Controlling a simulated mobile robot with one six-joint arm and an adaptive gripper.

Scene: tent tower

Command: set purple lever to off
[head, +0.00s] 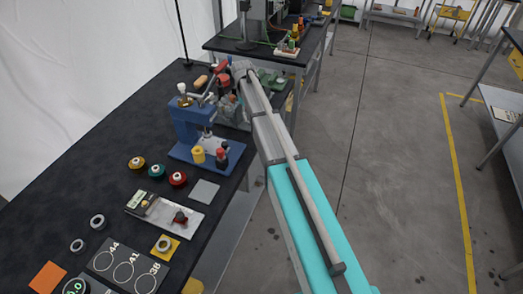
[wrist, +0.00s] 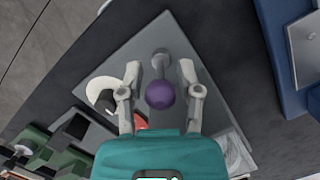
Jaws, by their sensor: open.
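The purple lever shows its round purple knob (wrist: 160,94) in the wrist view, with a short grey stem (wrist: 160,60) beyond it on a grey plate (wrist: 202,38). My gripper (wrist: 160,72) is open, one finger on each side of the knob. Gaps show between the knob and both fingers, so I see no contact. I cannot tell the lever's setting, as no label is readable. In the head view my arm reaches to the far part of the dark bench, and I cannot make out the purple knob there.
A white curved piece (wrist: 101,95) lies just left of my left finger in the wrist view. Green blocks (wrist: 72,138) are at lower left. A blue press (head: 190,124) stands on the bench (head: 95,165) nearer than my gripper. The floor on the right is open.

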